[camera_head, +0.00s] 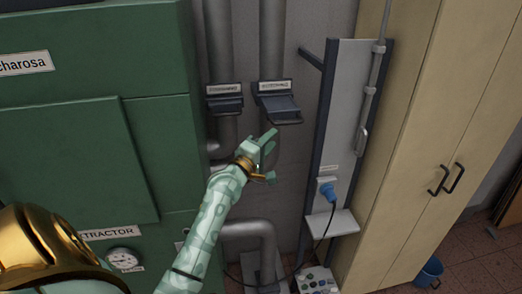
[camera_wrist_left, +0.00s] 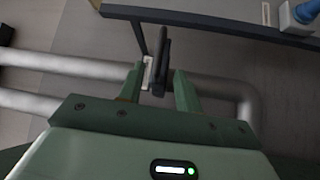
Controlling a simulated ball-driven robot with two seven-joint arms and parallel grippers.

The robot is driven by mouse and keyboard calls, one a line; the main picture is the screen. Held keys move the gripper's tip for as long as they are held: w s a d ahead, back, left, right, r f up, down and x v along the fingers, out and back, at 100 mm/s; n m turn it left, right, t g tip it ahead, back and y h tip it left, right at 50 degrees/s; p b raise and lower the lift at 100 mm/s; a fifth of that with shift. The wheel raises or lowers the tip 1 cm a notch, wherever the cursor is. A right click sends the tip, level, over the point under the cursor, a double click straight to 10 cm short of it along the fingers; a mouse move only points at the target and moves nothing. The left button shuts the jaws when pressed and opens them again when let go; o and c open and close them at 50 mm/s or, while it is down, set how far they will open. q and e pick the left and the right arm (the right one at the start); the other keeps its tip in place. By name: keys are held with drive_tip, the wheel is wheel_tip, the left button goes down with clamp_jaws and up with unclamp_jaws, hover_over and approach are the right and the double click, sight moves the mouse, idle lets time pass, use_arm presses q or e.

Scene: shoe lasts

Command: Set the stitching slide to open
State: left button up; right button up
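Two dark slide gates sit side by side on grey vertical pipes. Their labels are too small to read surely, so I cannot tell which is the stitching slide. The left slide (camera_head: 226,104) looks pushed in. The right slide (camera_head: 279,105) has its plate and handle sticking out towards me. My left gripper (camera_head: 271,154) is just below and in front of the right slide. In the left wrist view the left gripper (camera_wrist_left: 158,88) is open, with a dark slide (camera_wrist_left: 161,62) seen edge-on between or just beyond its fingers; contact cannot be told. My right gripper is not in view.
A green cabinet (camera_head: 80,150) stands at the left. A grey panel with dark posts (camera_head: 346,120) stands right of the pipes, with a blue plug (camera_head: 327,192) and small shelf (camera_head: 335,224) below. A beige cupboard (camera_head: 425,130) is at the right; a blue bucket (camera_head: 429,272) stands on the floor.

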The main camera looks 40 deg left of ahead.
use_arm(q)
drive_tip(key=s, duration=0.4)
drive_tip(key=shift+s+d+f, duration=0.15)
drive_tip(key=shift+s+f, duration=0.05)
drive_tip(key=shift+f, duration=0.1)
